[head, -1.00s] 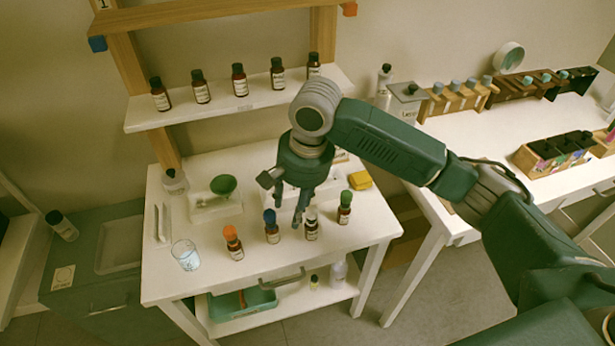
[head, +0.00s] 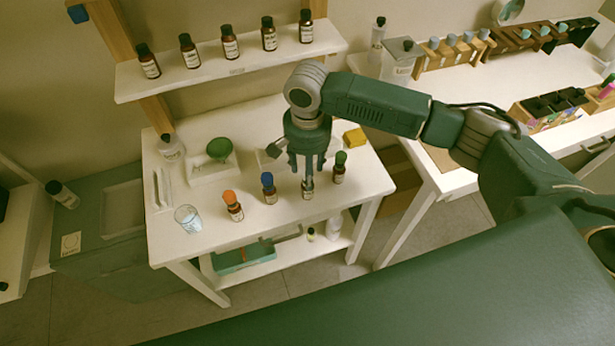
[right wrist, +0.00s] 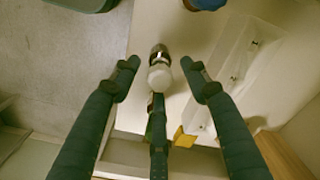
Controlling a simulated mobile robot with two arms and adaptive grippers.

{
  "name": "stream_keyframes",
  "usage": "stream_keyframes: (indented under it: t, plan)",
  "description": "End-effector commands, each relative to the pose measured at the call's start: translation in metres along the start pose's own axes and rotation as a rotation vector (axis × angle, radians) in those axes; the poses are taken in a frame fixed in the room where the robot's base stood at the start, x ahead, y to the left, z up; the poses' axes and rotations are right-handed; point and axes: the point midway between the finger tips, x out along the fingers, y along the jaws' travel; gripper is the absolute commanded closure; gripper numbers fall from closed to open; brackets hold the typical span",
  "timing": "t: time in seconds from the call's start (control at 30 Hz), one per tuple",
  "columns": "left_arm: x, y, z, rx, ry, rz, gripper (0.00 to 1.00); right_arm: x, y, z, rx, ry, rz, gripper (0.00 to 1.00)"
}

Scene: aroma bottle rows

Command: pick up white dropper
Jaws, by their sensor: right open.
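The bottle with the white dropper (head: 308,190) stands upright on the small white table (head: 225,228), between the blue-topped bottle (head: 268,188) and the green-topped bottle (head: 339,168). In the head view my right gripper (head: 308,167) points down just above it and hides its top. In the right wrist view the white dropper (right wrist: 160,74) shows from above between the spread fingers of the right gripper (right wrist: 160,68). The fingers are open and appear apart from it. My left gripper is not in view.
An orange-topped bottle (head: 232,207) and a glass beaker (head: 188,218) stand to the left on the table. A green bowl (head: 219,149) and a yellow block (head: 355,138) are behind. A shelf (head: 240,68) with several brown bottles is above the table's back.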

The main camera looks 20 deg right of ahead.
Motion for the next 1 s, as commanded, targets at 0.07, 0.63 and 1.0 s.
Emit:
stream_keyframes:
  t: [0.07,0.63,1.0]
  plan:
    - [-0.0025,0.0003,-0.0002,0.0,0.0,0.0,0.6,0.007,0.0004,0.0006,-0.001,0.0,0.001,0.55]
    - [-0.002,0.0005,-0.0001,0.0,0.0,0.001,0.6,0.0105,0.0002,0.0004,-0.001,0.0,-0.001,0.83]
    - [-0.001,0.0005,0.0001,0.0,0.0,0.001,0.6,0.0062,-0.0004,0.0001,-0.001,0.001,-0.003,0.84]
